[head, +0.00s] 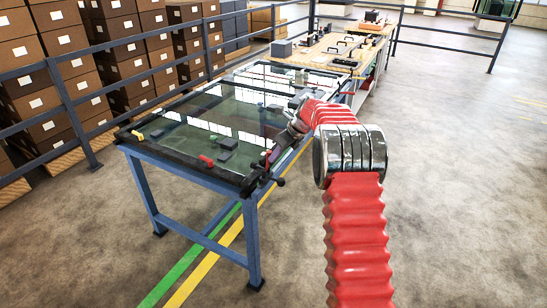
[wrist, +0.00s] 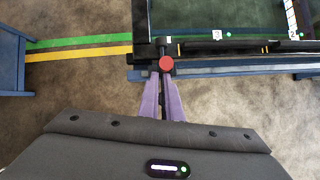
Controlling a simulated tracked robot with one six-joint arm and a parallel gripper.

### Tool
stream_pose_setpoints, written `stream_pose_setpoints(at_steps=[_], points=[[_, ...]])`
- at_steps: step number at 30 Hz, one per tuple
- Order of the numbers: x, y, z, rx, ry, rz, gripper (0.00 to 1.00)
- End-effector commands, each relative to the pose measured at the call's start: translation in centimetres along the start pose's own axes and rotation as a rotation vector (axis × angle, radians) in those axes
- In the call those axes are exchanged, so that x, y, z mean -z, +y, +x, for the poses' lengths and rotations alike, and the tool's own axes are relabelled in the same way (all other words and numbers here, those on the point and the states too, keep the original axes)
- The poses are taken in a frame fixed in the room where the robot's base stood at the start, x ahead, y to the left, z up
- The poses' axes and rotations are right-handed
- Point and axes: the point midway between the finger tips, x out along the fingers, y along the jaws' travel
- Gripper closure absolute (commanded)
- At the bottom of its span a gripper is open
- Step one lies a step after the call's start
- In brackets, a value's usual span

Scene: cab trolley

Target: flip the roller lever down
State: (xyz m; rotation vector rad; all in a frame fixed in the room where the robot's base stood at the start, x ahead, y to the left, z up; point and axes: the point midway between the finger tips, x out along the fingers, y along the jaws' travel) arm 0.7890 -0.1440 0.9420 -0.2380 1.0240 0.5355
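In the wrist view a black lever with a round red end (wrist: 166,64) stands at the dark rim of the table. My gripper (wrist: 162,82) has two purple fingers reaching up to it, their tips just below the red end. A dark bar shows between the fingers; I cannot tell whether they touch it. A black ball-ended lever (head: 281,182) sticks out just below that corner. I cannot tell whether it is the same lever.
On the glassy tabletop are a red handle (head: 206,160), a yellow handle (head: 138,135) and a dark block (head: 229,142). A wooden bench (head: 318,47) with several tools stands beyond. Grey railings (head: 70,108) run behind. The floor at right is clear.

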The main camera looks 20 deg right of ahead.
Motion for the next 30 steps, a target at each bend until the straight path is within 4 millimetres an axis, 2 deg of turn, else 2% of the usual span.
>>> stream_pose_setpoints(at_steps=[1,2,10,22,30], points=[[-1.0,0.3,-0.5,0.003,-0.019,-0.007,1.0],[-0.8,0.3,-0.5,0.003,-0.018,-0.007,1.0],[2.7,-0.6,-1.4,0.0,-0.002,0.002,1.0],[1.2,-0.3,-8.3,0.0,0.0,0.0,1.0],[0.6,0.0,-10.7,-0.004,0.003,-0.001,1.0]])
